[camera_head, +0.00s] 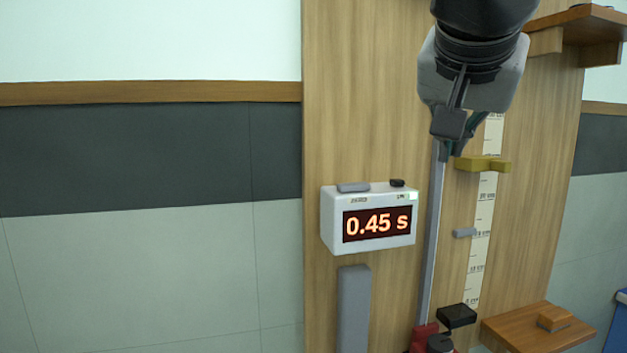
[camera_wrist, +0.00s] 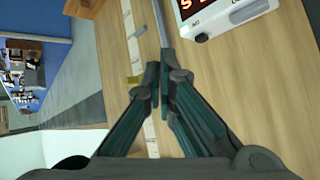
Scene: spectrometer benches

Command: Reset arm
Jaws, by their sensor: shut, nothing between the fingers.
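My gripper (camera_head: 450,148) hangs at the upper right in the head view, in front of a wooden board, with its fingers pointing down. In the wrist view my gripper (camera_wrist: 161,88) shows its two dark green fingers with the tips together and nothing between them. The fingertips appear close to the upright metal rod (camera_head: 433,240); whether they touch it I cannot tell. The rod also shows in the wrist view (camera_wrist: 160,22).
A white timer box (camera_head: 328,222) reading 0.45 s sits on the wooden board (camera_head: 370,90), left of the rod. A ruled scale (camera_head: 481,235) with a yellow bracket (camera_head: 480,164) is right of it. A wooden shelf (camera_head: 510,328) juts out lower right; another (camera_head: 580,22) is upper right.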

